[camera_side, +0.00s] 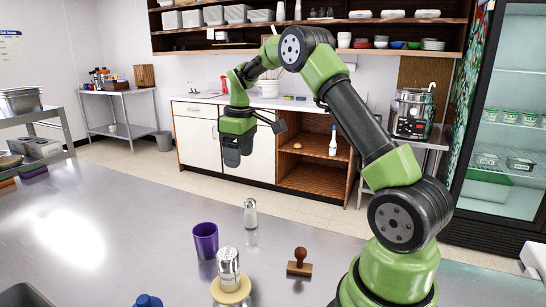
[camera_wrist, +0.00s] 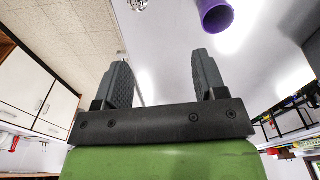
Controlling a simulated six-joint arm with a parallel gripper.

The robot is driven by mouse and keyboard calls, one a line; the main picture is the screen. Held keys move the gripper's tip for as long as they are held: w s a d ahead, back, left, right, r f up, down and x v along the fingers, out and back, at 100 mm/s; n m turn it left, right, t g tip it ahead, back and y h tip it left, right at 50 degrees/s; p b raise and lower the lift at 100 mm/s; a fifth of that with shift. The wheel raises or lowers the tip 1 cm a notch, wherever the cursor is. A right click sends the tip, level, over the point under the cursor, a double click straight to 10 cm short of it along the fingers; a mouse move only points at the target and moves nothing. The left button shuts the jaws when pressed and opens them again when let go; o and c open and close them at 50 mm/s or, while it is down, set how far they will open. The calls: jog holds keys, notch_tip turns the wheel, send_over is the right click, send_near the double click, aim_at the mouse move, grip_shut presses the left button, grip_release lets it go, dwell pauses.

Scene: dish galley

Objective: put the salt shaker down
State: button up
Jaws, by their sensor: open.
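A small clear shaker with a metal cap (camera_side: 250,214) stands upright on the steel table (camera_side: 110,205). A larger silvery shaker (camera_side: 228,266) stands upright on a round tan coaster (camera_side: 231,294) nearer the camera. I cannot tell from labels which one is the salt shaker. My gripper (camera_side: 232,158) hangs in the air above the table's far side, apart from both shakers. In the wrist view its two fingers (camera_wrist: 160,85) are spread with nothing between them. A shiny shaker top (camera_wrist: 138,4) shows at that view's upper edge.
A purple cup (camera_side: 205,240) stands left of the clear shaker and also shows in the wrist view (camera_wrist: 215,15). A wooden stamp-like object with a round knob (camera_side: 300,263) is to the right. A blue object (camera_side: 148,301) is at the front edge. The table's left side is mostly clear.

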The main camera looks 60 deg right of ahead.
jog(key=s+a+r+m+t, duration=0.25)
jog(key=s+a+r, duration=0.45)
jog(key=a+r, duration=0.5)
jog(key=s+a+m+t+y, duration=0.1)
jog(key=s+a+t, duration=0.1)
jog(key=s+a, duration=0.2)
jog(key=s+a+f+m+t+y, duration=0.1)
jog(key=s+a, duration=0.4)
jog(key=s, duration=0.5)
jog(key=shift+f+m+t, duration=0.25)
jog(key=shift+m+t, duration=0.1)
jog(key=shift+m, duration=0.2)
